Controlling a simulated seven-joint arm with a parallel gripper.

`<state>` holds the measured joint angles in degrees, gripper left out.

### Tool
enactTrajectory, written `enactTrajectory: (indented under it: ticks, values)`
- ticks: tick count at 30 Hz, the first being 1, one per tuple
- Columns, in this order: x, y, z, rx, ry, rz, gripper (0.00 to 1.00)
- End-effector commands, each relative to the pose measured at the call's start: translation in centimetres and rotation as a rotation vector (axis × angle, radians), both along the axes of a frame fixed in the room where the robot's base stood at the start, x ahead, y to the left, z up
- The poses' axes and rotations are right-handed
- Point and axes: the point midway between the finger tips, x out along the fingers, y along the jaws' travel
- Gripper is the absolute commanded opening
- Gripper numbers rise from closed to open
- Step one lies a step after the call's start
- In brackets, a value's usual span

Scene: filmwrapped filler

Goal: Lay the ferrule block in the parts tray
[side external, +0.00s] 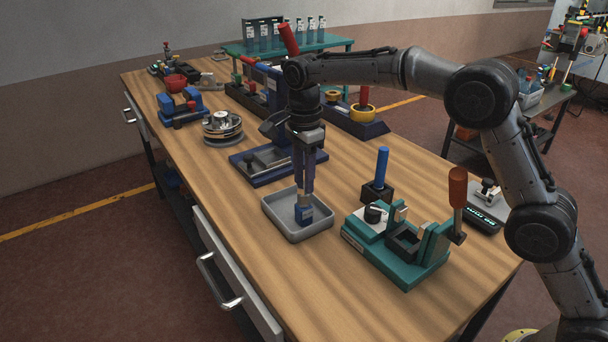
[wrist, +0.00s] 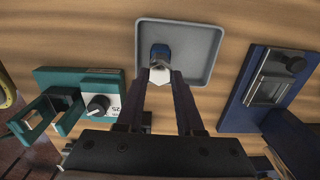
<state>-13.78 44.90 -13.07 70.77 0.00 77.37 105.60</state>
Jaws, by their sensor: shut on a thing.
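The parts tray (side external: 279,214) is a shallow grey tray with raised rims on the wooden bench. It also shows at the top of the wrist view (wrist: 200,52). The ferrule block (side external: 304,214) is blue with a pale upper part. In the wrist view the block (wrist: 159,54) lies within the tray's outline, near its lower left rim. My gripper (side external: 303,194) points down over the tray and is shut on the block's pale part. The fingertips also show in the wrist view (wrist: 160,80). I cannot tell whether the block touches the tray floor.
A teal fixture (side external: 408,262) with a red-handled lever stands right of the tray, with a blue-handled black block (side external: 378,185) behind it. A dark blue fixture (side external: 262,168) stands close behind the tray. A round metal stack (side external: 222,128) is farther left. The bench front is clear.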

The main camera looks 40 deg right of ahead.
Motion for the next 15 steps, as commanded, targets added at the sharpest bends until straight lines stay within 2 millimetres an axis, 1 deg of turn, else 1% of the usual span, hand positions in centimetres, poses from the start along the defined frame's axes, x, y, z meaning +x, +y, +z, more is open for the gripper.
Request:
enactTrajectory:
  ticks: [1,5,6,15]
  values:
    - [-0.01,0.00,-0.03,0.000,0.000,0.000,0.41]
    - [-0.02,0.00,-0.03,0.000,0.001,0.000,0.65]
    - [-0.02,0.00,-0.02,0.000,0.001,0.000,0.66]
    - [-0.01,0.00,0.20,0.000,0.000,0.000,0.66]
